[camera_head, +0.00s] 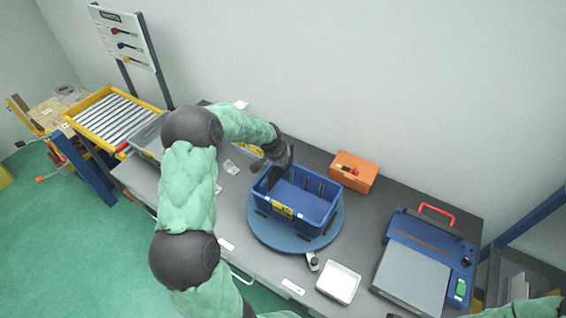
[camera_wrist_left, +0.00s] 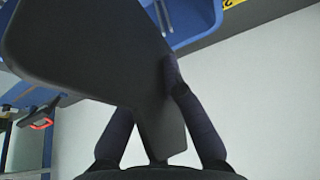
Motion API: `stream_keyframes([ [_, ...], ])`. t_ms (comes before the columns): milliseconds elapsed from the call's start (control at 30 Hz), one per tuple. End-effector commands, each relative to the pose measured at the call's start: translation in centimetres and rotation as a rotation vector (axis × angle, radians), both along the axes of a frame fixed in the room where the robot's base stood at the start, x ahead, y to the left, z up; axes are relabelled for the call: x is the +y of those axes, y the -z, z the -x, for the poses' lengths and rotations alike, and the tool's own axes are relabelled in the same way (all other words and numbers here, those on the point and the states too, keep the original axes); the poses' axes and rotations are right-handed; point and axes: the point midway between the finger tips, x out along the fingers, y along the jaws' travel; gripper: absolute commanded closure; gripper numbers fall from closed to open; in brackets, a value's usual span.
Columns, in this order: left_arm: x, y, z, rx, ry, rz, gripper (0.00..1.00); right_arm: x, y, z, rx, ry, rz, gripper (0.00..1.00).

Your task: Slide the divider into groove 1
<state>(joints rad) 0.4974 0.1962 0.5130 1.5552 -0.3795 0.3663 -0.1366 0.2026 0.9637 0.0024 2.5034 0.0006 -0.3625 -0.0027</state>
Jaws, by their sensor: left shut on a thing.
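The blue bin (camera_head: 312,216) sits on a round blue turntable (camera_head: 262,230) on the grey bench, with a yellow label on its front. Dark upright strips show on its far inner wall; groove numbers cannot be read. My left gripper (camera_head: 280,158) is above the bin's left end, shut on the dark divider (camera_head: 275,179). In the left wrist view the divider (camera_wrist_left: 85,45) is a broad dark plate with a narrow neck between the fingers, and part of the blue bin (camera_wrist_left: 195,18) shows behind it. I cannot tell whether the divider touches a groove. My right gripper is out of view.
An orange box (camera_head: 353,171) stands behind the bin. A white tray (camera_head: 338,282) is in front, and a blue machine with a red handle (camera_head: 437,214) is at the right. Small clear parts (camera_head: 231,167) lie left of the bin. A yellow-rimmed roller rack (camera_head: 113,117) is far left.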

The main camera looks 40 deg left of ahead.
Motion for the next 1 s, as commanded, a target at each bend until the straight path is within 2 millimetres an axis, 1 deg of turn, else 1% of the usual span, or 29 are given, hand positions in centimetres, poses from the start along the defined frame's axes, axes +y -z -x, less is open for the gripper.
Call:
stream_keyframes([
  [33, 0.0, 0.8, 0.0, 0.000, 0.000, 0.000, 1.00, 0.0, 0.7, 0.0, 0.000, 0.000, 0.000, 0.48],
  [200, 0.0, 2.2, 0.0, 0.000, 0.000, 0.000, 1.00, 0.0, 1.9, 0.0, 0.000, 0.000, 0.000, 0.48],
  [400, 0.0, 3.3, 0.0, -0.001, 0.000, 0.000, 1.00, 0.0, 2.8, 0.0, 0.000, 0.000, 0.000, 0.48],
  [1000, 0.0, 3.4, 0.0, -0.001, 0.000, 0.000, 1.00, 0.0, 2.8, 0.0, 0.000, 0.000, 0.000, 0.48],
])
